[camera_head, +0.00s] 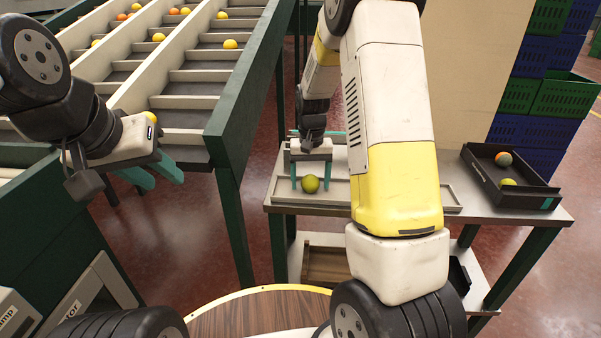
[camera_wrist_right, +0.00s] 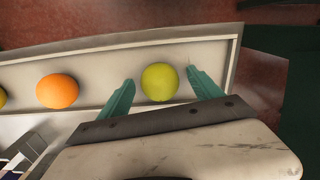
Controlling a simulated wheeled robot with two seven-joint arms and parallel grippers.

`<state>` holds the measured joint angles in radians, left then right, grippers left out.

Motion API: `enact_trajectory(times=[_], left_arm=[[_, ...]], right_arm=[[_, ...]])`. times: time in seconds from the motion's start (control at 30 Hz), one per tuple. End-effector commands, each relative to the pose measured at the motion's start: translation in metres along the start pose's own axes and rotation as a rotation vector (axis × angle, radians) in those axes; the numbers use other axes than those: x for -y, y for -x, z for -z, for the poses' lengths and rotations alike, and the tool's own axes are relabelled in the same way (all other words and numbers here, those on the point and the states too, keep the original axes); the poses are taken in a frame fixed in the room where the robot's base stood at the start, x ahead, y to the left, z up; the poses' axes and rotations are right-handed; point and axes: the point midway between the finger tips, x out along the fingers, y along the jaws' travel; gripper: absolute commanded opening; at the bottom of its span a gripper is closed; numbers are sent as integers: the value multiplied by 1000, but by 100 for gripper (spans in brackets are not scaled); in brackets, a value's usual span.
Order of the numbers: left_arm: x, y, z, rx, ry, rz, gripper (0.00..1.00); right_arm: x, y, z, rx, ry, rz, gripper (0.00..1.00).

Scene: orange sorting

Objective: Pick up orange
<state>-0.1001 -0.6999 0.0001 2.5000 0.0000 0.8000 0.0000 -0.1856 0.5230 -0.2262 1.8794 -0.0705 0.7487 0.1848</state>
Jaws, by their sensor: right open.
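A yellow-green orange (camera_head: 310,184) lies in a shallow pale tray (camera_head: 340,191) on a metal side table. It also shows in the right wrist view (camera_wrist_right: 160,82), between the two teal fingers of my right gripper (camera_wrist_right: 162,90). Those fingers are open, with a gap visible on each side of the fruit. In the head view my right gripper (camera_head: 311,182) points down at the fruit. An orange-coloured fruit (camera_wrist_right: 58,91) lies to the left in the same tray in the wrist view. My left gripper (camera_head: 157,175) is at the left beside the conveyor, fingers apart and empty.
A dark box (camera_head: 483,182) with two fruits stands on the right of the table (camera_head: 556,214). A slatted conveyor (camera_head: 190,103) carrying several fruits is at upper left. Blue and green crates (camera_head: 540,95) are stacked behind. My right arm hides part of the tray.

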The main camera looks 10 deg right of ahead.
Motion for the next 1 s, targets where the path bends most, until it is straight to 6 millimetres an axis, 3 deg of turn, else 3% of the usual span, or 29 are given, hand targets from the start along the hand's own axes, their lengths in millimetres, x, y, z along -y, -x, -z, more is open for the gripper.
enact_trajectory(times=[0.13, 0.4, 0.5, 0.77, 1.0], left_arm=[[0, 0, 0, 0, 0, 0, 36], [0, 0, 0, 0, 0, 0, 36], [0, 0, 0, 0, 0, 0, 36], [0, 0, 0, 0, 0, 0, 36], [0, 0, 0, 0, 0, 0, 36]], right_arm=[[0, 0, 0, 0, 0, 0, 75], [0, 0, 0, 0, 0, 0, 22], [0, 1, 0, 0, 0, 0, 8], [0, 2, 0, -1, 0, 0, 7], [1, 22, 0, -2, 0, 1, 7]])
